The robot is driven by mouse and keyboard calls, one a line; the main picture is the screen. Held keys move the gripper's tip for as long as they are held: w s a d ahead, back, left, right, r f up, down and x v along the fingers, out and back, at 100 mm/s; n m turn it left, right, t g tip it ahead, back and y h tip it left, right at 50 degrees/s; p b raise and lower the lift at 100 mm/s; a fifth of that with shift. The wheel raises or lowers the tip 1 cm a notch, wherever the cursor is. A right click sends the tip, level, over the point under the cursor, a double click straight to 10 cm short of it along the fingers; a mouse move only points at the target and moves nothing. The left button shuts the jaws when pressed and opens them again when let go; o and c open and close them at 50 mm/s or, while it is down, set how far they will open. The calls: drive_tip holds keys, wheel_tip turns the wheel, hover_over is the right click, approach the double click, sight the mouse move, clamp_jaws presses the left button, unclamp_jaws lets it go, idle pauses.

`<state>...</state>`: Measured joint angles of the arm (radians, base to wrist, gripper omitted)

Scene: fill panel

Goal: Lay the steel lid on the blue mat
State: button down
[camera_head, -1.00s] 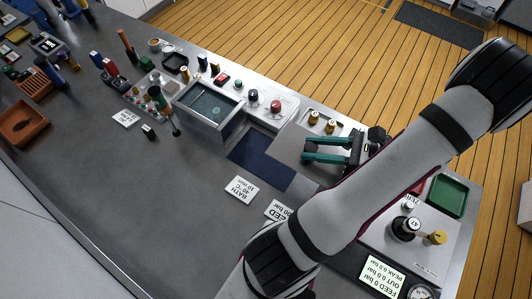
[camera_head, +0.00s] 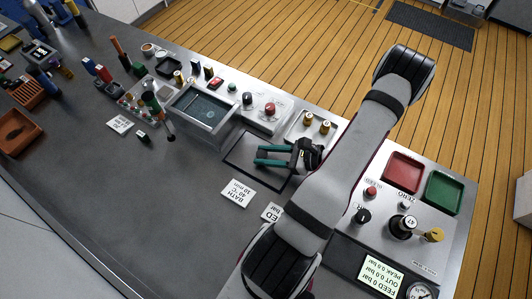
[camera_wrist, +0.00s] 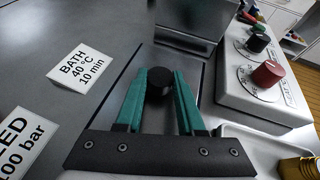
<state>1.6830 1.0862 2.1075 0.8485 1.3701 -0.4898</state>
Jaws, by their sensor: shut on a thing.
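My gripper (camera_head: 258,155) is shut on the black knob (camera_wrist: 158,86) of the steel lid, with the teal fingers on either side of it. The flat grey lid (camera_head: 243,152) lies over the blue mat in the head view and covers nearly all of it. A narrow dark edge of the mat (camera_head: 243,176) shows along the lid's near side. The lid's plate also shows around the fingers in the wrist view (camera_wrist: 183,62). I cannot tell whether the lid touches the mat or hovers just above it.
The open bath (camera_head: 204,108) stands just left of the lid, and the knob panel (camera_head: 258,103) runs behind it. A white BATH card (camera_head: 238,193) lies in front. A tray with brass pieces (camera_head: 309,125) is to the right. The counter at front left is clear.

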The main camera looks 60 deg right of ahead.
drive_tip(key=c, duration=0.5)
unclamp_jaws()
drive_tip(key=shift+f, duration=0.1)
